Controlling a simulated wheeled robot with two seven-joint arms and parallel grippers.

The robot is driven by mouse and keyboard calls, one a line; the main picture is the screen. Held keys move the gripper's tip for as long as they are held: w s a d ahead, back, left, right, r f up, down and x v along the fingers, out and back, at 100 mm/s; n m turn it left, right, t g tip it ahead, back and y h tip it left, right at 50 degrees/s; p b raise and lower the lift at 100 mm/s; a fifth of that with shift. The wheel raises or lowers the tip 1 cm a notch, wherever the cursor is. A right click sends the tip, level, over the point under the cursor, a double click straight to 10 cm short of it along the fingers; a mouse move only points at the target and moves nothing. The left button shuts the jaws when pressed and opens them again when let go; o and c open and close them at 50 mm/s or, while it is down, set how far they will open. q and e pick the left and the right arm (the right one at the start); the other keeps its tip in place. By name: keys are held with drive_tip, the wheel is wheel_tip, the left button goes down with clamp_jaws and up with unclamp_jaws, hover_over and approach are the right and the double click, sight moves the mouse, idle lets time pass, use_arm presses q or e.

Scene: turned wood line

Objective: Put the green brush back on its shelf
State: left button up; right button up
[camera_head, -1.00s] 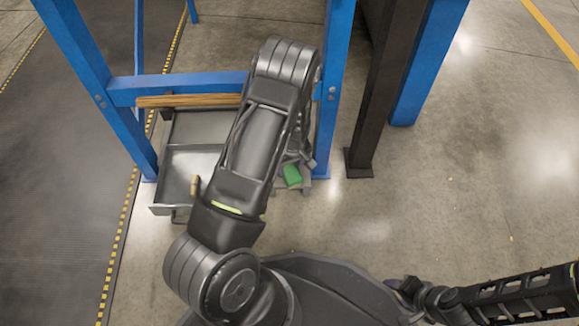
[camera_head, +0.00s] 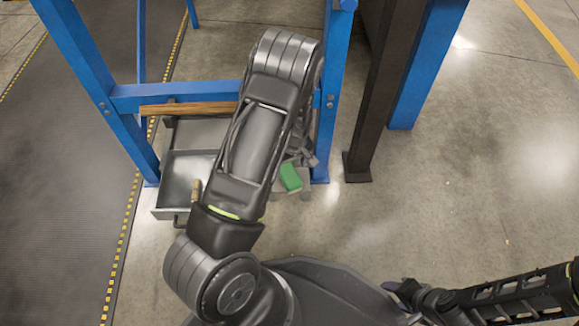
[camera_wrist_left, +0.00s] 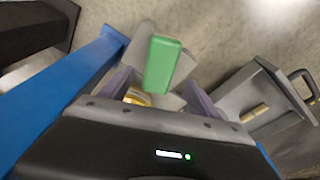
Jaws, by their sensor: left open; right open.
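The green brush (camera_head: 290,177) shows as a green block just right of my left forearm, low beside the blue post. In the left wrist view the brush (camera_wrist_left: 163,64) lies ahead of my left gripper (camera_wrist_left: 158,92), over a small grey surface (camera_wrist_left: 140,46). The two fingers are apart, one to each side of the brush's near end. I cannot tell whether they touch it. In the head view my left gripper (camera_head: 303,154) is partly hidden by its own arm.
A wooden strip (camera_head: 185,109) lies along the blue frame (camera_head: 140,92). A dark post (camera_head: 375,100) stands to the right. The floor farther right is clear.

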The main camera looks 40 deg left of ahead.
sight(292, 178)
use_arm(q)
wheel_tip(292, 178, up, 7)
drive_tip(key=p, duration=0.2)
drive_tip(key=shift+s+d+f, duration=0.15)
drive_tip(key=shift+s+d, duration=0.15)
drive_tip(key=shift+d, duration=0.15)
drive_tip(key=s+d+f+m+h, duration=0.2)
drive_tip(key=s+d+m, duration=0.3)
drive_tip(key=d, duration=0.8)
drive_tip(key=s+d+f+m+h, duration=0.3)
drive_tip(key=s+d+m, duration=0.1)
drive_tip(key=s+d, duration=0.7)
drive_tip(key=shift+s+d+f+m+t, duration=0.25)
drive_tip(key=shift+d+m+t, duration=0.15)
drive_tip(key=shift+d, duration=0.8)
